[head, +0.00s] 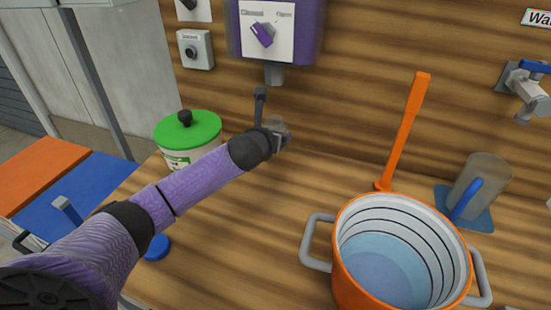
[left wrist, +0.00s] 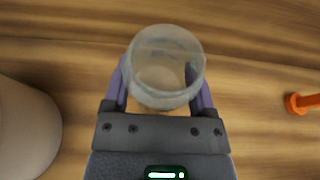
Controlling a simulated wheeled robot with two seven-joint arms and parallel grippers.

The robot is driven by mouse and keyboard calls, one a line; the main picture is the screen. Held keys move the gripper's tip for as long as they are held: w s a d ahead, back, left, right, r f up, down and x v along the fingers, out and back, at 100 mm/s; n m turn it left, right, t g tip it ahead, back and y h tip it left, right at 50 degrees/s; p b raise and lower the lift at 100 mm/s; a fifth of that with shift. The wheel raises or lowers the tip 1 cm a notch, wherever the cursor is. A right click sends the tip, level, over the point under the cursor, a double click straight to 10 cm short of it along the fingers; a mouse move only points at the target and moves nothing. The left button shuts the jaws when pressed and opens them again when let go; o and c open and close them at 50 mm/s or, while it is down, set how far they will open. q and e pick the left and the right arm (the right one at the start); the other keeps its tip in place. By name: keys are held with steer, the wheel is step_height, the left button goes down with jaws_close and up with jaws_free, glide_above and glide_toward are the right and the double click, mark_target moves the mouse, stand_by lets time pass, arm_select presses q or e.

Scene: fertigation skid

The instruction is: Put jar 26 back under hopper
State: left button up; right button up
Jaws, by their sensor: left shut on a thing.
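A translucent, greyish jar (left wrist: 165,65) is between the purple fingers of my left gripper (left wrist: 160,88), with its open mouth facing the wrist camera. No number can be read on it. In the head view the jar (head: 276,123) shows only in small part behind my left gripper (head: 272,138). The hopper (head: 300,60) is a purple housing on the wooden wall with a white dial plate and a grey spout (head: 274,75) underneath. The jar appears below the spout in the picture, but I cannot tell whether it is directly under it. My right gripper is not in view.
A green-lidded container (head: 190,135) stands left of my left gripper. An orange pot (head: 345,280) of bluish liquid stands at the front right, with an orange paddle (head: 405,130) behind it. A clear jug (head: 487,178) stands on a blue mat (head: 478,222). The middle counter is clear.

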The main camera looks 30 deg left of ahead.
mark_target(275, 164)
arm_select(q)
steer(key=shift+f, duration=0.5)
step_height(275, 164, down, 5)
steer(key=b, duration=0.3)
steer(key=shift+w+a+f+b, duration=0.1)
steer(key=shift+w+f+b, duration=0.05)
steer(key=shift+b, duration=0.15)
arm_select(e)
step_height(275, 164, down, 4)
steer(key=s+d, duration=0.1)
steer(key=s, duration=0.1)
arm_select(q)
steer(key=shift+r, duration=0.3)
steer(key=o, duration=0.9)
steer(key=shift+f, duration=0.1)
steer(key=o, duration=0.4)
steer(key=shift+s+r+p, duration=0.2)
steer(key=shift+r+p, duration=0.1)
steer(key=shift+p, duration=0.15)
steer(key=p+v, duration=0.5)
steer(key=v, duration=0.6)
steer(key=shift+s, duration=0.25)
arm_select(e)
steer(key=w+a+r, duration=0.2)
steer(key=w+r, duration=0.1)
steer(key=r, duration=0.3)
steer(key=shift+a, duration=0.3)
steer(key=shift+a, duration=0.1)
